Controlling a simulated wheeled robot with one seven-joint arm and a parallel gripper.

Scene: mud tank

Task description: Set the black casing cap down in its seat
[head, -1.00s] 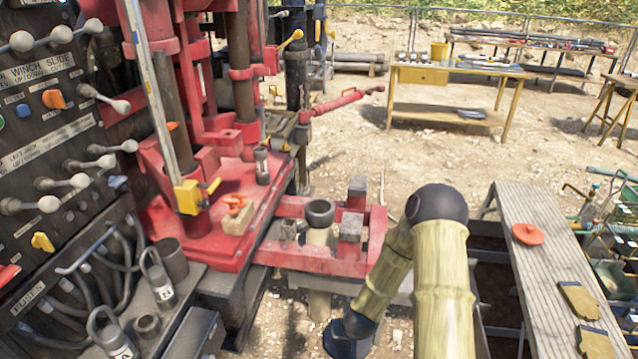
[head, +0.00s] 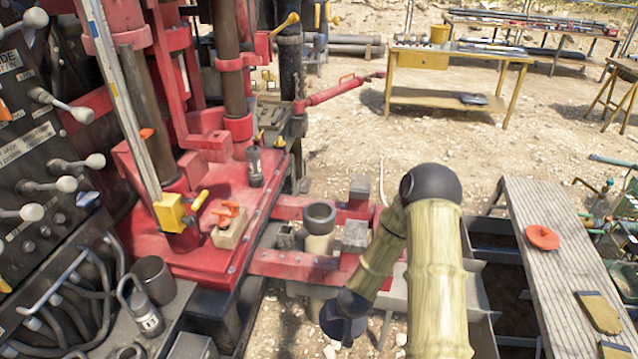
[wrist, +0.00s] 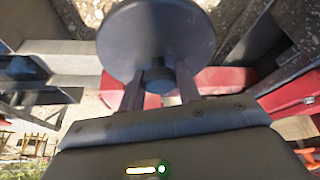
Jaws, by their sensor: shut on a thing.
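The black casing cap (wrist: 157,35) is a dark round disc with a short knob, seen in the wrist view. My gripper (wrist: 158,82) is shut on that knob, with one finger on each side, and the disc lies beyond the fingertips. In the head view the dark end of my arm (head: 343,318) hangs in front of the red frame; the fingers and cap cannot be made out there. An upright pale pipe with a dark open collar (head: 319,215) stands in the red frame, just behind and left of my arm's end. I cannot tell whether it is the cap's seat.
The red rig base (head: 205,255) and lever panel (head: 50,190) fill the left. Steel blocks (head: 355,235) sit on the red frame beside the pipe. A plank (head: 550,270) with an orange disc (head: 542,237) lies to the right. Open gravel lies behind.

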